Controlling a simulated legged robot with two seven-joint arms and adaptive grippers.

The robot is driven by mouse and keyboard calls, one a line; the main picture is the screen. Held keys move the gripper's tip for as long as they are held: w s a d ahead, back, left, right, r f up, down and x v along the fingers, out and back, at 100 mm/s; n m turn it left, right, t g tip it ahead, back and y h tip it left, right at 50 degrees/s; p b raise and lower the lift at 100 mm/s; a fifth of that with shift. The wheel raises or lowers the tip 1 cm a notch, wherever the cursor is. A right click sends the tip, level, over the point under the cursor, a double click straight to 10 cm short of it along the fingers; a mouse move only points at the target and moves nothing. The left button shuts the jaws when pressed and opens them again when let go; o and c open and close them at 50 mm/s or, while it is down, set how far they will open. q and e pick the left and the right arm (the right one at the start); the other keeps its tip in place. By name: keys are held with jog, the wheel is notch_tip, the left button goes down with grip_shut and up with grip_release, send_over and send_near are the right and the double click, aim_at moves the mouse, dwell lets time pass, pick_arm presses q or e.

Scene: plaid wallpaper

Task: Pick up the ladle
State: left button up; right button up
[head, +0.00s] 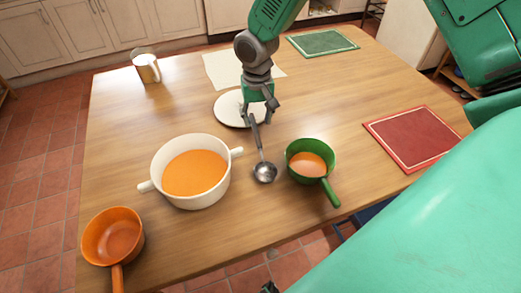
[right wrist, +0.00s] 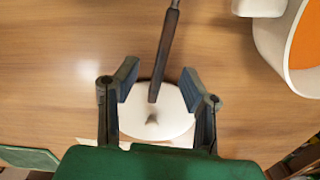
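The ladle (head: 264,172) lies on the table between the white pot and the green saucepan. Its metal bowl is toward the front and its thin dark handle points back to the white round plate. In the right wrist view the ladle's handle (right wrist: 166,45) runs down from the top edge, its end over the plate. My right gripper (head: 259,116) is open above the handle's end. In the right wrist view its two fingers (right wrist: 158,80) stand apart on either side of the handle, with clear gaps. My left gripper is not in view.
The white pot (head: 160,163) of orange soup stands left of the ladle, the green saucepan (head: 296,149) close on its right. An orange pan (head: 101,252) is at front left, a mug (head: 147,70) at back left. The plate (head: 222,111) lies under my right gripper. A red mat (head: 412,137) lies right.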

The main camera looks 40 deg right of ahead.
aim_at(256, 131)
jog(key=f, duration=0.6)
jog(key=shift+w, duration=0.3)
jog(key=shift+a, duration=0.1)
grip_shut()
